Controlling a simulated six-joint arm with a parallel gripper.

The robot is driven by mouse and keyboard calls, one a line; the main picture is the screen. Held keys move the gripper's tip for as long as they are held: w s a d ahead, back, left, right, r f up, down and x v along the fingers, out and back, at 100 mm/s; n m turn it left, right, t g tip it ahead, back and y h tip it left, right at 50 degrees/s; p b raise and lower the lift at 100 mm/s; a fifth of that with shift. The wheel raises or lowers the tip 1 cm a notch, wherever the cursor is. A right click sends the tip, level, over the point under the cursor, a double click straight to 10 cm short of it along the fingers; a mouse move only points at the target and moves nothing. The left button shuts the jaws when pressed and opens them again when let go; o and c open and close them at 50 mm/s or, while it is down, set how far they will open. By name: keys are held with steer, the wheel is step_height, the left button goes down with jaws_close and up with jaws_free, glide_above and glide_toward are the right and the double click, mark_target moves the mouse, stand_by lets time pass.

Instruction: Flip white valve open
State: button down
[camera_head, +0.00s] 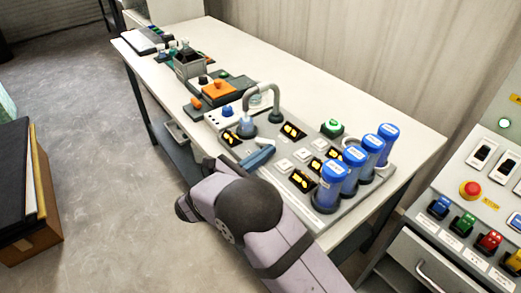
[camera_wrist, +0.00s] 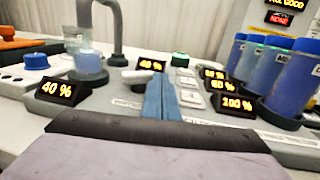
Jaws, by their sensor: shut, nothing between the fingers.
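My gripper (camera_head: 266,149) reaches over the grey dip-tank panel (camera_head: 217,119) on the bench. Its blue fingers, also seen in the wrist view (camera_wrist: 159,95), are shut with nothing between them. A white lever-like piece (camera_wrist: 137,75), which looks like the white valve, shows just left of the fingertips in the wrist view. It lies roughly sideways, in front of a display reading 40 % (camera_wrist: 150,66). Whether the fingers touch it, I cannot tell. In the head view I cannot make the valve out clearly beside the fingers.
A curved grey pipe (camera_head: 263,88) stands left of the gripper over a blue-tinted vessel (camera_wrist: 90,65). Several blue-capped cylinders (camera_head: 332,182) stand to the right. A green button (camera_head: 332,128) is behind. Another 40 % display (camera_wrist: 62,91) is at left. An orange-topped device (camera_head: 218,89) lies farther off.

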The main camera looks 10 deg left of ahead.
steer(key=shift+w+d+p, duration=0.15)
steer(key=shift+w+d, duration=0.05)
steer(key=shift+d, duration=0.35)
steer(key=shift+w+d+p, duration=0.15)
steer(key=shift+w+d, duration=0.05)
steer(key=shift+d, duration=0.35)
stand_by(0.9)
steer(key=s, duration=1.3)
steer(key=shift+s+a, duration=0.2)
steer(key=shift+s, duration=0.3)
